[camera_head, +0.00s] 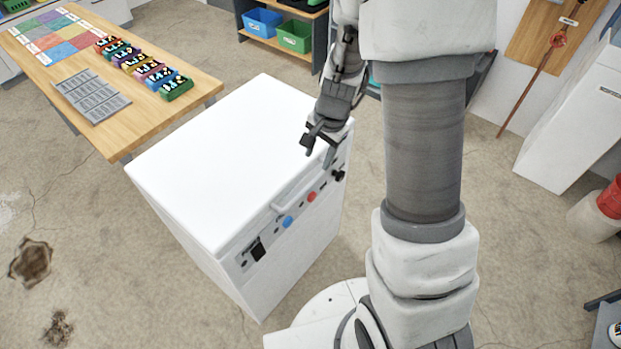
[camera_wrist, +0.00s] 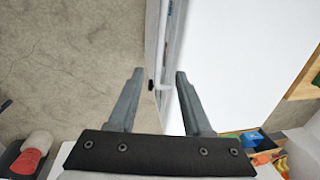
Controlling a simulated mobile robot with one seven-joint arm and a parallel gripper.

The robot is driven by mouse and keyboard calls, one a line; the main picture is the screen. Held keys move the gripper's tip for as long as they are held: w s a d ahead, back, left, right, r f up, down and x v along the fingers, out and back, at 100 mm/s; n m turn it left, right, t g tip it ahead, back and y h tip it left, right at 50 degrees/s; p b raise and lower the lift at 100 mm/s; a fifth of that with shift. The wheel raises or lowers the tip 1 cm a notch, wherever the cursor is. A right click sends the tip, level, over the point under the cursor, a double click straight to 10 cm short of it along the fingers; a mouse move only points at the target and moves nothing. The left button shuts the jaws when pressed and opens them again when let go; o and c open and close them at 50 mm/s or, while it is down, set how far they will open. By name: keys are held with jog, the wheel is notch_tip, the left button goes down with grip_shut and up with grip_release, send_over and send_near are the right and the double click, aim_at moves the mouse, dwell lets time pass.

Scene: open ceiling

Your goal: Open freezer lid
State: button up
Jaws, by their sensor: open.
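The white chest freezer (camera_head: 205,232) stands on the floor in the middle of the head view. Its flat white lid (camera_head: 235,155) lies shut on top. A long pale handle (camera_head: 297,189) runs along the front edge of the lid, above a panel with a blue and a red button. My gripper (camera_head: 318,147) hangs near the right end of the lid's front edge, apart from the handle. In the wrist view my gripper (camera_wrist: 157,75) is open and empty. The lid (camera_wrist: 240,60) fills the right of that view, and the front edge lies between and beyond the fingertips.
A wooden table (camera_head: 180,115) with coloured trays and a grey rack stands behind the freezer at the left. Shelves with a blue bin (camera_head: 262,22) and a green bin (camera_head: 294,36) stand at the back. A white cabinet (camera_head: 575,120) is at the right.

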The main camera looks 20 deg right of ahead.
aim_at(310, 184)
jog(key=f, duration=0.4)
jog(key=w+a+f+b, duration=0.1)
jog(key=f, duration=0.2)
jog(key=w+f+b, duration=0.1)
jog(key=f, duration=0.3)
jog(key=shift+a+f, duration=0.15)
jog(key=shift+f, duration=0.15)
grip_shut()
dwell(0.9)
